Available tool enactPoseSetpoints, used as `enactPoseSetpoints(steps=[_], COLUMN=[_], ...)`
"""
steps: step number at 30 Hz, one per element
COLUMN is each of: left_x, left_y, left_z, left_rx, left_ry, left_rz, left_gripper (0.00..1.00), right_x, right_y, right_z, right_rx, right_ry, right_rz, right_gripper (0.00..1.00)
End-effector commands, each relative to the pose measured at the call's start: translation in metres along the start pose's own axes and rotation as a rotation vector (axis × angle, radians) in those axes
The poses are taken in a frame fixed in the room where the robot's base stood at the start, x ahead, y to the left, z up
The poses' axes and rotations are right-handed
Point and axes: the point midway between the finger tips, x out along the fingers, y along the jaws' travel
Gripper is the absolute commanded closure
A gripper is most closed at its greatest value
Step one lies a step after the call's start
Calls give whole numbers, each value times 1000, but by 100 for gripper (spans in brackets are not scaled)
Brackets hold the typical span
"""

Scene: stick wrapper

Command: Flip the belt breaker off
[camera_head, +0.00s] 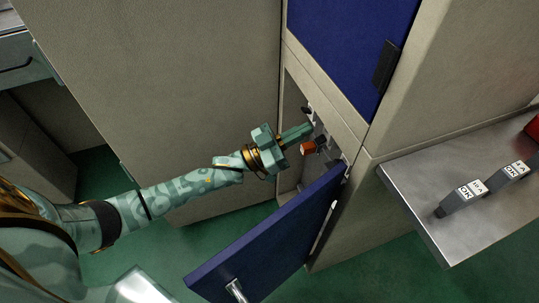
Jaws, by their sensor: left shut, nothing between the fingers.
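My left gripper (308,129) is shut and empty. Its fingertips are at the opening of a small lower compartment (291,178) in the beige cabinet. Inside are a small dark switch or knob (306,110), just above the fingertips, and an orange-red piece (307,148) beside a dark part (321,143), just below them. I cannot tell which of these is the belt breaker, its lever position, or whether the fingers touch anything. The gripper hides part of the compartment. My right gripper is not in view.
The compartment's blue door (262,240) hangs open below my left forearm. A closed blue panel (350,45) with a black handle (386,66) is above. A metal shelf (460,170) with labelled dark blocks (464,197) juts out at right. Green floor (390,270) shows below.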

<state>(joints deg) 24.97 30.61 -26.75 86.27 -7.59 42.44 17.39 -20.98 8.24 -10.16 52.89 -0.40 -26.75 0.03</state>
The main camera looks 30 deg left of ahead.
Motion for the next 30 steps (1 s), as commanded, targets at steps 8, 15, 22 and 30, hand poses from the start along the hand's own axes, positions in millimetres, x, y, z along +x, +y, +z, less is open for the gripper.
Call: enactPoseSetpoints(steps=[8, 15, 22, 30], left_x=[-61, -85, -88, -87], left_y=[0, 0, 0, 0], left_z=[34, 45, 46, 46], left_rx=[-3, -3, -2, -2], left_ry=[-11, -8, -7, -7], left_rz=[-3, -2, -2, -2], left_gripper=[100, 100, 100, 100], right_x=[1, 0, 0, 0], right_y=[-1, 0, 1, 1], right_z=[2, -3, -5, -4], right_rx=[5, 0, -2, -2], right_ry=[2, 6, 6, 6], right_rz=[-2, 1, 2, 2], right_gripper=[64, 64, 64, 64])
